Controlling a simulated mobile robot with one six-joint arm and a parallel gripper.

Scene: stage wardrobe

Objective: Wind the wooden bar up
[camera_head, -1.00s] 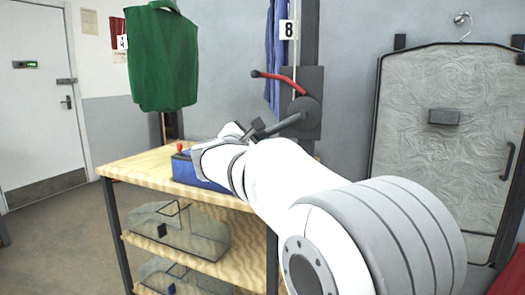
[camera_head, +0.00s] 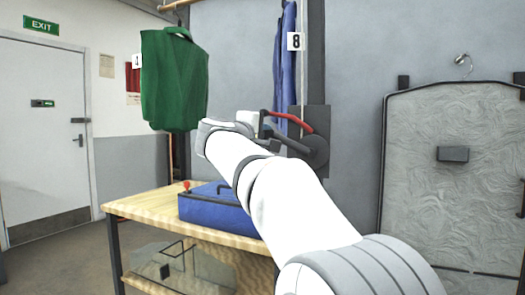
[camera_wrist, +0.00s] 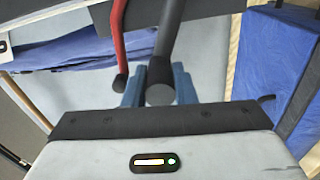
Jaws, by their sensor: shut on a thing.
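The wooden bar (camera_head: 173,5) shows at the top edge of the head view, mostly out of frame. A green vest (camera_head: 172,80) and a blue garment (camera_head: 283,65) hang high up near it. A dark winch (camera_head: 316,150) is on the post, with a red lever above its crank. My gripper (camera_head: 264,130) is at the crank's outer end, left of the hub. In the wrist view its blue fingers (camera_wrist: 158,88) are shut around the crank's dark grip (camera_wrist: 160,93). The red lever (camera_wrist: 119,45) is just left of them, apart.
A wooden table (camera_head: 140,208) with a blue case (camera_head: 215,206) stands below my arm. A clear bin (camera_head: 185,262) is on its lower shelf. A grey padded panel (camera_head: 450,180) stands at the right. A white door (camera_head: 45,130) is at far left.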

